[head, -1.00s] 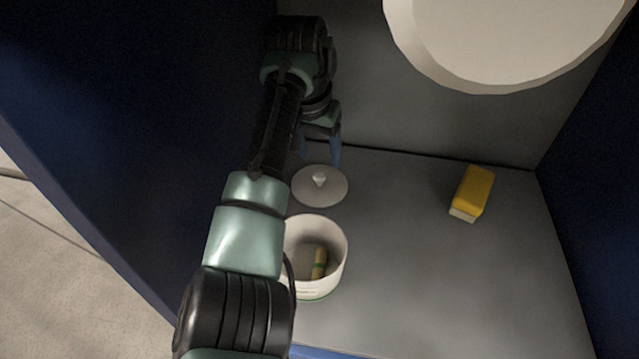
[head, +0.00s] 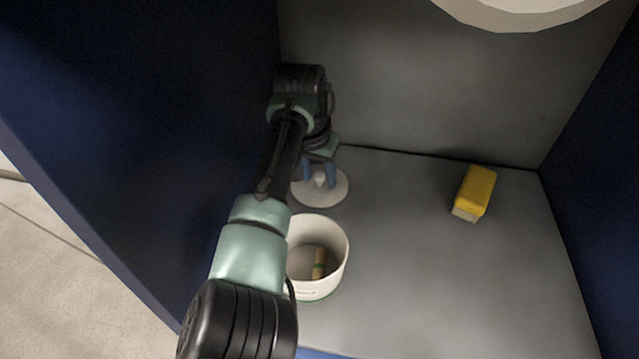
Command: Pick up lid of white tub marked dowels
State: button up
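The white round lid (head: 337,195) with a small knob lies flat on the grey surface, behind the tub. The white tub (head: 338,262) stands open and upright in front of it, with a tan and green piece (head: 318,263) inside; its marking is too small to read. My gripper (head: 320,183) is low over the lid, with its blue fingers apart on either side of the knob. Whether the fingers touch the knob cannot be told. My arm hides the left edge of the tub.
A yellow block with a pale end (head: 475,192) lies at the right on the grey surface (head: 440,285). Dark blue walls stand at left and right, a grey wall at the back. A pale round object (head: 520,12) hangs at the top. The surface's middle is clear.

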grip_shut()
